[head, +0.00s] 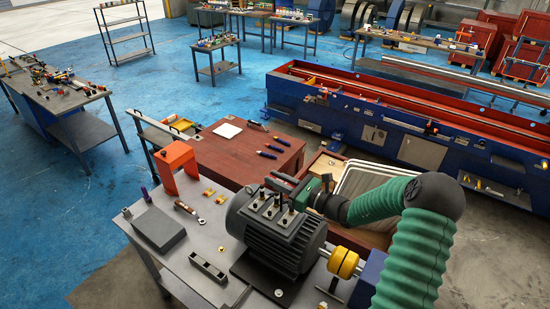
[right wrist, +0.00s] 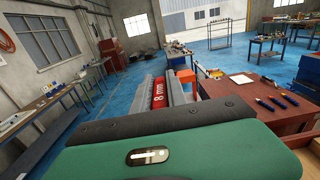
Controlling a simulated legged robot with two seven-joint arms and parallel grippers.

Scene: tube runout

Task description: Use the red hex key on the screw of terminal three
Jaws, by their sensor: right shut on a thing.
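The grey finned motor (head: 275,235) stands on the front workbench. Its top carries a row of small terminal posts with screws (head: 268,204); which one is terminal three I cannot tell. My right gripper (head: 277,184) is just above and behind the terminals, its arm coming in from the right. In the right wrist view its fingers are shut on the red hex key (right wrist: 158,92), whose handle reads 8 mm. The key's tip is hidden in that view, and the key is too small to make out in the head view. My left gripper is not in view.
The grey bench (head: 215,268) also holds an orange bracket (head: 178,163), a dark grey box (head: 158,229), a slotted block (head: 208,267) and small brass parts. A yellow coupling (head: 343,263) is right of the motor. A red-brown cabinet (head: 240,155) with blue-handled tools stands behind.

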